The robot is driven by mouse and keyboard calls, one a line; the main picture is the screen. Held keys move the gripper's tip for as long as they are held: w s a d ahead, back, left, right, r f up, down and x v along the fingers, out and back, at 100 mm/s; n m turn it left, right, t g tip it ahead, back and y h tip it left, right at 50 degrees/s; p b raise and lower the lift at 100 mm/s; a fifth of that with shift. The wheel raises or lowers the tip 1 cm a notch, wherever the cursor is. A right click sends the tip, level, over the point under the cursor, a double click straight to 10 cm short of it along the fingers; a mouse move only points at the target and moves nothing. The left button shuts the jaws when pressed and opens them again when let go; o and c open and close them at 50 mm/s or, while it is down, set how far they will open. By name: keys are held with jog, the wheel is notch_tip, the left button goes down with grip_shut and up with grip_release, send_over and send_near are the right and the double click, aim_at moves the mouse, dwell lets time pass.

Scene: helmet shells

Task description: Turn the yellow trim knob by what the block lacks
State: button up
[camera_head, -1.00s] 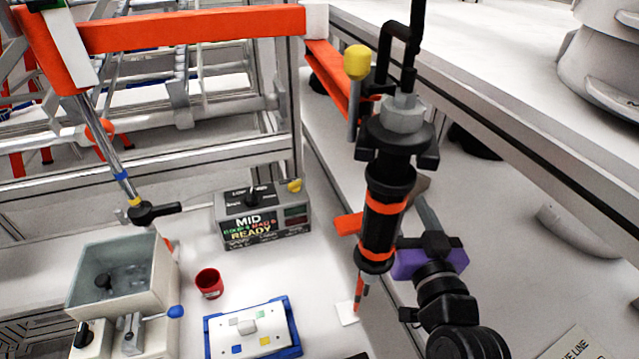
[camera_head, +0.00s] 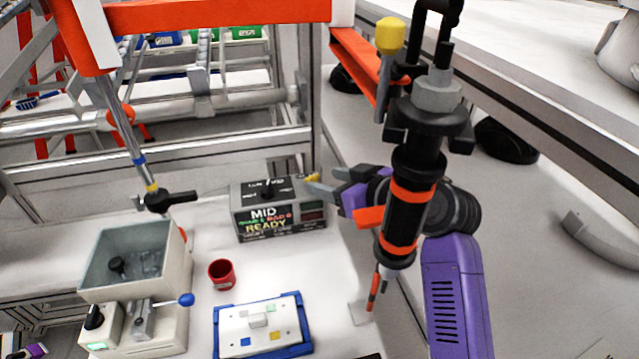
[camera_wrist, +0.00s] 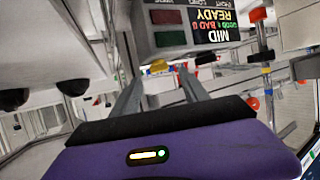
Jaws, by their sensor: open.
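The yellow trim knob (camera_head: 314,177) sits at the top right of a grey control box (camera_head: 262,190), whose display reads MID and READY. In the wrist view the knob (camera_wrist: 158,66) shows between my finger ends. My gripper (camera_head: 318,184) is open, its fingers pointing left at the knob; I cannot tell whether they touch it. In the wrist view my gripper (camera_wrist: 160,74) has a finger on either side of the knob. A small whitish block (camera_head: 258,320) sits mid-way on a white plate in a blue frame (camera_head: 304,330), with coloured squares around it.
A hanging black tool with orange bands (camera_head: 408,205) stands in front of my arm and hides part of it. A red cup (camera_head: 221,274) and a cream machine with an open bin (camera_head: 138,262) stand left. An orange beam (camera_head: 215,12) crosses above.

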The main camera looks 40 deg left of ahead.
aim_at(314, 178)
jog(key=shift+b+x, duration=0.6)
jog(key=shift+x, duration=1.15)
grip_shut()
jog(key=shift+f+b, duration=0.1)
jog(key=shift+b, duration=0.25)
